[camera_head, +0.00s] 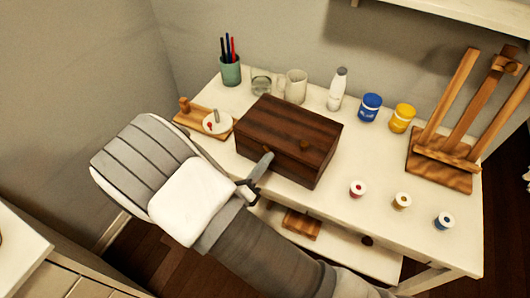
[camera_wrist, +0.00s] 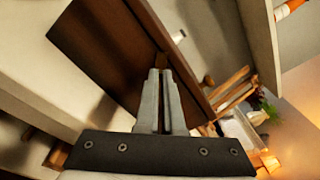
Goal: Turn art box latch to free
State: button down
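The art box (camera_head: 287,122) is a dark brown wooden box with its lid down, on the white table. A small round brown knob shows on its lid. My gripper (camera_head: 266,158) is at the front face of the box, near its left end. In the wrist view the box (camera_wrist: 105,45) fills the upper left, and my gripper's two grey fingers (camera_wrist: 161,72) lie close together. A small lighter brown piece, seemingly the latch (camera_wrist: 162,60), shows between the fingertips against the box. Most of the latch is hidden by the fingers, and its turn angle cannot be told.
Behind the box stand a pen cup (camera_head: 230,70), a glass, a mug (camera_head: 296,86), a white bottle (camera_head: 337,88) and blue and yellow jars. Small paint pots (camera_head: 401,201) stand to the right, and a wooden easel (camera_head: 455,130) beyond. A palette plate (camera_head: 217,122) lies left.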

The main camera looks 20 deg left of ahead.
jog(key=n+p, duration=0.3)
jog(key=n, duration=0.1)
jog(key=shift+a+f+n+p, duration=0.15)
jog(key=shift+n+p, duration=0.6)
jog(key=shift+n, duration=1.15)
jog(key=shift+f+n, duration=0.1)
jog(key=shift+n, duration=0.2)
jog(key=c, duration=1)
grip_release()
jog(key=shift+c, duration=0.2)
jog(key=s+a, duration=0.3)
jog(key=s, duration=1.4)
